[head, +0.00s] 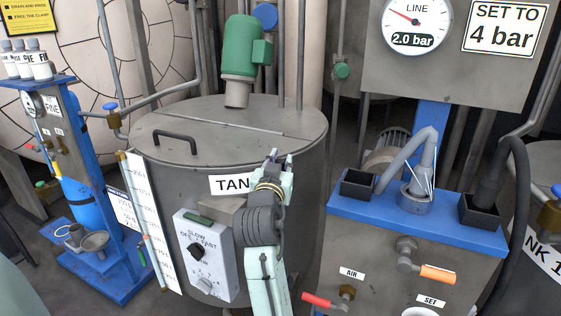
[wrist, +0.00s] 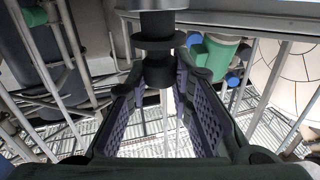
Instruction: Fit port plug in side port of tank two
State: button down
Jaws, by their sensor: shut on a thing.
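My gripper (head: 280,158) is raised in front of the right part of a grey, lidded tank (head: 185,150) in the head view. The tank's label reads "TAN"; my arm covers the rest, so its number cannot be read. In the wrist view, the two purple-padded fingers of my gripper (wrist: 158,75) are shut on a dark stepped piece with round flanges, which looks like the port plug (wrist: 158,48). A grey cylinder stands directly above it there; whether they touch is unclear. The plug and the side port cannot be made out in the head view.
A white switch box (head: 207,255) and a level scale are on the tank's front. A blue-topped station (head: 440,228) with black holders stands close on the right, with a red-handled valve low down. A blue stand (head: 85,200) is on the left.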

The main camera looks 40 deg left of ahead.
jog(key=shift+f+b, duration=0.45)
jog(key=shift+f, duration=0.35)
jog(key=c, duration=1.3)
grip_release()
jog(key=shift+c, duration=0.2)
jog(key=v, duration=1.2)
jog(key=shift+r, duration=0.1)
